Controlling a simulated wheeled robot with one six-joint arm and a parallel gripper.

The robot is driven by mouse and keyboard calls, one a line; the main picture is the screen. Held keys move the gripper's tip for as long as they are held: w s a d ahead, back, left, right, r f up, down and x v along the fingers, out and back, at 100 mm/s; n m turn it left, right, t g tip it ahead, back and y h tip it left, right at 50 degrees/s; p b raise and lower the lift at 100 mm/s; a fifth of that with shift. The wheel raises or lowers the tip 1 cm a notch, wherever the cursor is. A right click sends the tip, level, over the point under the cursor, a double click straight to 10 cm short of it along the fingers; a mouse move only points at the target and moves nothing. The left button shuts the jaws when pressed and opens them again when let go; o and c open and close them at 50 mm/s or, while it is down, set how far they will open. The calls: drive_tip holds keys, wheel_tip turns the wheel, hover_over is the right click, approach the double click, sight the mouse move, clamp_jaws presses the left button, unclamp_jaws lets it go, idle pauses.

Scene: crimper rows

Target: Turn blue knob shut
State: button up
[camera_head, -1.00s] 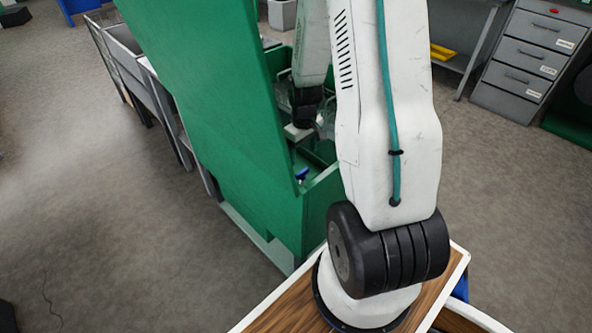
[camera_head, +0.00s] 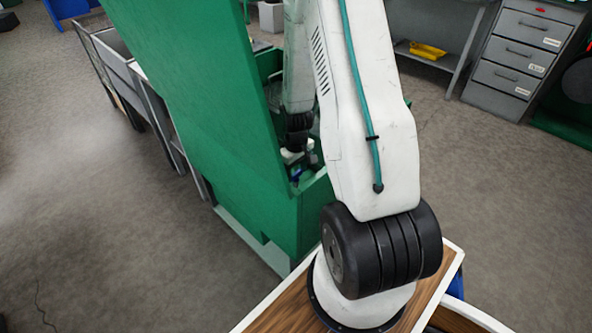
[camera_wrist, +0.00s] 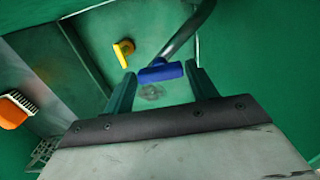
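The blue knob (camera_wrist: 160,72) is a short bar-shaped handle on a dark grey pipe (camera_wrist: 188,35) in the wrist view. Its bar lies crosswise between the tips of my gripper's (camera_wrist: 159,69) two green fingers. The fingers are apart, one on each side of the knob. A slim gap shows at the left finger; the right finger is very close to the bar, and I cannot tell if it touches. In the head view a small blue bit of the knob (camera_head: 295,175) shows inside the green housing, just below my gripper, which is partly hidden there.
A yellow handle (camera_wrist: 124,52) stands on the green wall left of the knob. An orange brush (camera_wrist: 14,110) is at the far left of the wrist view. The green housing's tall panel (camera_head: 195,100) rises close to my arm. Grey drawers (camera_head: 520,60) stand far right.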

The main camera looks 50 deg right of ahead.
drive_tip(key=c, duration=0.5)
drive_tip(key=shift+m, duration=0.3)
drive_tip(key=m, duration=0.3)
drive_tip(key=shift+m, duration=0.3)
drive_tip(key=m, duration=0.3)
drive_tip(key=shift+m, duration=0.4)
drive_tip(key=m, duration=0.5)
drive_tip(key=shift+w+m, duration=0.1)
drive_tip(key=shift+m, duration=2.3)
